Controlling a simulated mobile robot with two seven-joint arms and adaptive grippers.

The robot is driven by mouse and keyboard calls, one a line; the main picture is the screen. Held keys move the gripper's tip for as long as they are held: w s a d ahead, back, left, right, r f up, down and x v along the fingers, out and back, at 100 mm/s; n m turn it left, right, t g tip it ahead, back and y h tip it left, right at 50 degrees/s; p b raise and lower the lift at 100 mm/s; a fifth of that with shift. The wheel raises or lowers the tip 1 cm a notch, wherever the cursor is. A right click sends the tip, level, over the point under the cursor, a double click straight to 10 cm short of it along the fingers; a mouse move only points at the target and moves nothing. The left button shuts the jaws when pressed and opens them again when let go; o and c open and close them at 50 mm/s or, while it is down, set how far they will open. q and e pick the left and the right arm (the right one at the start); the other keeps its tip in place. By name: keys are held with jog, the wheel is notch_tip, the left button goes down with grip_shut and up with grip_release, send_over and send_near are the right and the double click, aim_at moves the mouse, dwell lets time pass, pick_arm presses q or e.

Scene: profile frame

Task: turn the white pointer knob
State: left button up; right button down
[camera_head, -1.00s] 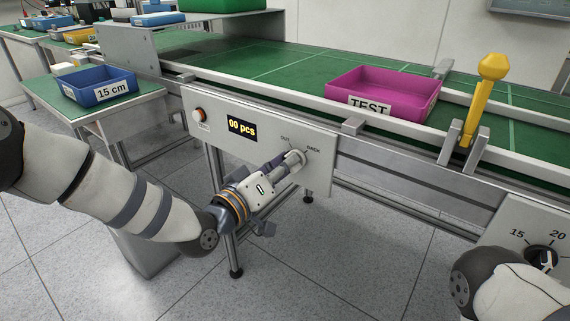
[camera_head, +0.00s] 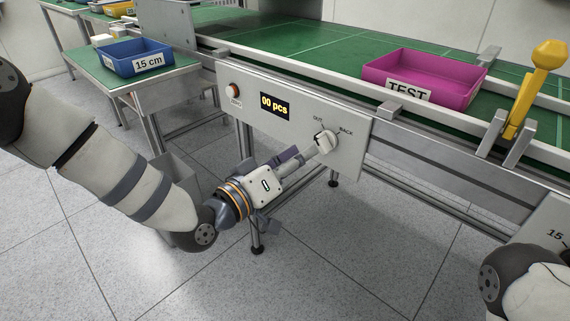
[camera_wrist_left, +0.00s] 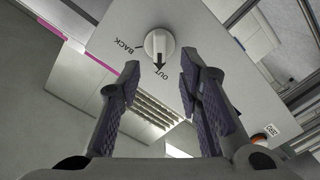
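The white pointer knob (camera_head: 326,141) sits on the grey front panel of the conveyor, below the OUT and BACK marks. It also shows in the left wrist view (camera_wrist_left: 158,43), where its dark arrow points at OUT. My left gripper (camera_head: 307,152) is just in front of the knob, at its lower left in the head view. In the left wrist view the two fingers of this gripper (camera_wrist_left: 160,72) are apart with nothing between them, and the knob lies beyond the fingertips. My right gripper is out of view; only part of that arm shows at the lower right.
The panel (camera_head: 349,158) also carries a "00 pcs" display (camera_head: 274,106) and an orange-red button (camera_head: 233,90). A magenta TEST bin (camera_head: 452,92) and a yellow handle (camera_head: 535,80) are at the conveyor. A blue "15 cm" bin (camera_head: 128,63) stands on the side table.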

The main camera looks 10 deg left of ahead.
pick_arm(q)
jog(key=v, duration=0.6)
jog(key=shift+s, duration=0.2)
jog(key=shift+a, duration=0.1)
